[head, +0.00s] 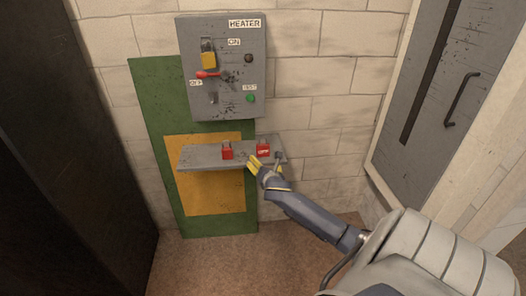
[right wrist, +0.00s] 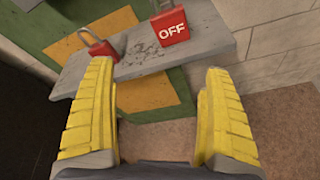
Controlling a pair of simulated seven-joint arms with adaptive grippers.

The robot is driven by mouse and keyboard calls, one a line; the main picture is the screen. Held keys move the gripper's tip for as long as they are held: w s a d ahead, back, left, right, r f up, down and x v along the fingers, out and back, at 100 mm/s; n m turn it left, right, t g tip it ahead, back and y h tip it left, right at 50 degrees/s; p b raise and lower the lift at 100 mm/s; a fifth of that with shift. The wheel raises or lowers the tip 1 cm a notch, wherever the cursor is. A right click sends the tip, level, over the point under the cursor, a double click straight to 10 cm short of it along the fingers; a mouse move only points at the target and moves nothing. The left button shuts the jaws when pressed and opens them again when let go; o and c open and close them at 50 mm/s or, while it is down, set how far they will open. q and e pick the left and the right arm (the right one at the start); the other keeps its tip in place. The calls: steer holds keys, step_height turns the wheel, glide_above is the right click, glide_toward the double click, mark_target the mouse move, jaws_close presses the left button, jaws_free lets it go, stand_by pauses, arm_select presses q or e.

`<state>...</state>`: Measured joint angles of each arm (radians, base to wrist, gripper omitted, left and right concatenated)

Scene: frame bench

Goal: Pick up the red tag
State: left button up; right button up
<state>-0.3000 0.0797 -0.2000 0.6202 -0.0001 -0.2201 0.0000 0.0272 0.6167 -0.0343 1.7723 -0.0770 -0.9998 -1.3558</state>
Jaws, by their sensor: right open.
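A red tag (head: 263,150) with white lettering stands on the right part of a grey shelf (head: 200,160). My right gripper (head: 262,168), with yellow fingers, is open and empty, just in front of the shelf's edge near the tag. My left gripper is not in view.
Above the shelf is a grey heater box (head: 225,65) with a red-handled switch (head: 208,74), a yellow part (head: 208,55) and a green button (head: 250,99). A green and yellow panel (head: 158,100) backs the shelf. A grey door (head: 425,80) stands right.

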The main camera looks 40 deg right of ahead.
steer(key=r+n, duration=0.2)
steer(key=n+h, duration=0.1)
steer(key=n, duration=0.2)
glide_toward(263, 149)
steer(key=x, duration=0.6)
steer(key=shift+a+f, duration=0.1)
steer(key=shift+f, duration=0.15)
steer(key=shift+x, duration=2.6)
steer(key=shift+r, duration=0.1)
steer(key=shift+c, duration=0.4)
steer(key=c, duration=1.2)
